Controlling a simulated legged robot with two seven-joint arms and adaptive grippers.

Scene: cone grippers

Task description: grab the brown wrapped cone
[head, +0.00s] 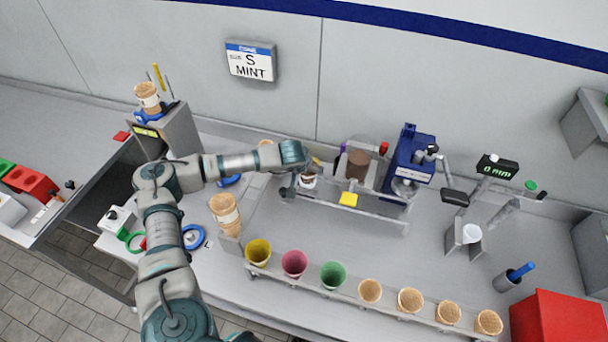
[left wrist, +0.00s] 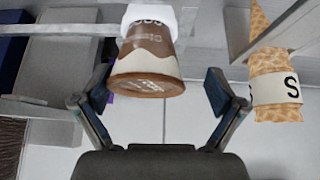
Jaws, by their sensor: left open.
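The brown wrapped cone (left wrist: 148,60) has a brown and white wrapper and a white band. In the head view the cone (head: 308,181) is at the left end of the metal rack, partly hidden by my gripper (head: 302,178). My left gripper is open and empty. My right gripper is not in view.
A waffle cone with an S label (left wrist: 275,88) stands close to the right finger. A front rail (head: 390,310) holds coloured and plain cones.

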